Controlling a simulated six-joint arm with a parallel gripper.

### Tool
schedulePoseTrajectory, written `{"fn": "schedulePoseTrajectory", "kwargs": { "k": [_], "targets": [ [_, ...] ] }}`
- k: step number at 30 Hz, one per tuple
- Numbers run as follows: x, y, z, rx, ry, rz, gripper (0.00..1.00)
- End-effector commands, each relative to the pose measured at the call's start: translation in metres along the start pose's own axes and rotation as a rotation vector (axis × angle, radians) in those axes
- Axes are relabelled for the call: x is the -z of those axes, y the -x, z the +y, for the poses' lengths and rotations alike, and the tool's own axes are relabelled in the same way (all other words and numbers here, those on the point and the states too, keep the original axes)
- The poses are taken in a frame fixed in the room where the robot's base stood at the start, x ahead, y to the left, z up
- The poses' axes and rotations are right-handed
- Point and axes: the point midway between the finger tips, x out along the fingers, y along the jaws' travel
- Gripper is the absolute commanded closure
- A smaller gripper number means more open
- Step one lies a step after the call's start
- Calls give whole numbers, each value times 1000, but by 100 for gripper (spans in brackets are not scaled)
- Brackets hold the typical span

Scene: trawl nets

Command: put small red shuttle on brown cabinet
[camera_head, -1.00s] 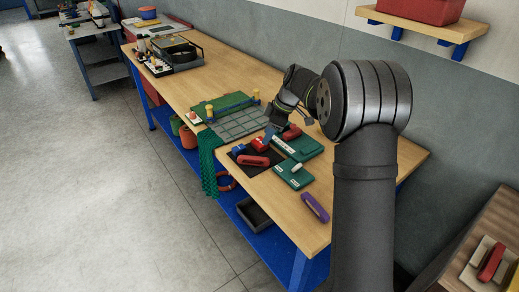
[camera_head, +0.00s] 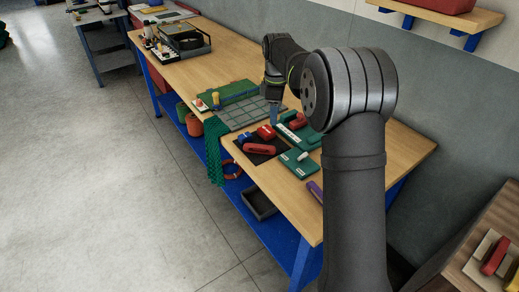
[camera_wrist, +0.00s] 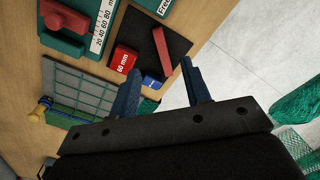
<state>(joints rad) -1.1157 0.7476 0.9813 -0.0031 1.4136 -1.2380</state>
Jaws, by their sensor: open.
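A long red piece (camera_head: 259,149), which looks like the small red shuttle, lies on a black mat (camera_head: 241,150) near the bench's front edge. It also shows in the wrist view (camera_wrist: 161,47). A red block marked 60 mm (camera_wrist: 123,58) and a blue block (camera_wrist: 152,80) lie beside it. My gripper (camera_head: 274,118) points down over the bench behind the mat. In the wrist view its blue fingers (camera_wrist: 161,70) are apart and empty, with the red piece ahead of their tips. The brown cabinet (camera_head: 452,262) stands at the lower right.
Another red piece (camera_head: 298,122) sits on a green board. A second green board (camera_head: 299,165) and a partly hidden purple piece (camera_head: 315,190) lie nearby. The cabinet's pale tray (camera_head: 478,265) holds red and yellow pieces. A green net (camera_head: 214,155) hangs off the bench's front edge.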

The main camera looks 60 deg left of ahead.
Motion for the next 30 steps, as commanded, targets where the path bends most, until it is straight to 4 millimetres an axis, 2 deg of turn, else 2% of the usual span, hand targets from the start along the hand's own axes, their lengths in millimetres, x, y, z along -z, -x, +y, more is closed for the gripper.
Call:
{"fn": "schedulePoseTrajectory", "kwargs": {
  "k": [1, 6, 12, 22, 30],
  "targets": [
    [0, -13, -1, 5, 0, -1, 56],
    [0, -50, 0, 4, 0, 0, 56],
    [0, -86, 0, 3, 0, 2, 56],
    [1, -108, 1, 2, 0, 2, 56],
    [2, -146, 4, 1, 0, 1, 56]
  ]
}}
